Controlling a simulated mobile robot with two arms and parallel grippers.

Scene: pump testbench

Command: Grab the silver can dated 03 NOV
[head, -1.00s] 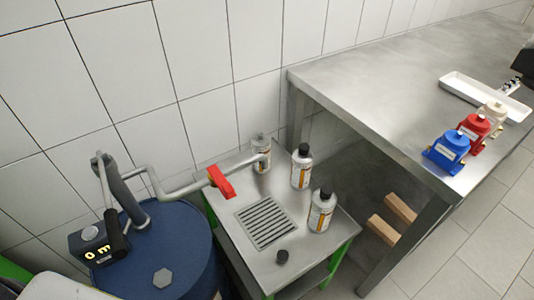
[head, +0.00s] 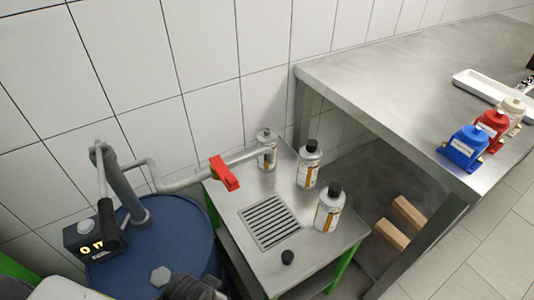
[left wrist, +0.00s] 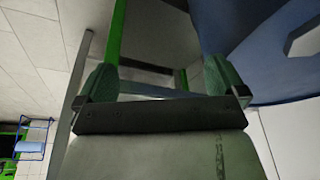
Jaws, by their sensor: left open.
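Three silver cans with white and orange labels stand upright on a small steel table (head: 240,207). The back can (head: 266,152) stands below the end of the pump spout, with no black cap on it. The middle can (head: 308,168) and the front can (head: 328,212) have black caps. The dates on the labels are too small to read. My left gripper (left wrist: 158,82) is open and empty in the left wrist view, its two green-padded fingers apart. No can shows in that view. My right gripper is not in view.
A loose black cap (head: 287,257) lies near a drain grate (head: 270,222). A higher steel bench (head: 400,80) stands to the right.

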